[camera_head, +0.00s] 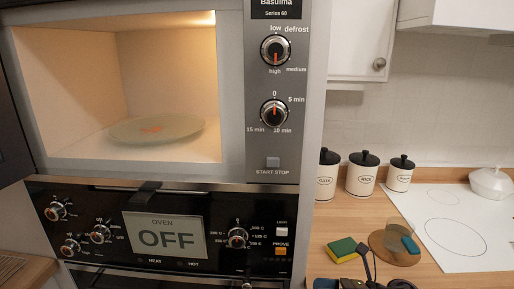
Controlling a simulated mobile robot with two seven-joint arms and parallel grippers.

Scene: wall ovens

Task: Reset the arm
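The microwave (232,100) is open and lit inside. A round plate (185,127) lies flat on its floor, with a small reddish mark near the middle. The dark microwave door (12,140) stands swung out at the left edge. Below is the oven control panel (85,215), whose display (165,238) reads OVEN OFF.
Dark objects at the bottom edge are cut off and unclear.

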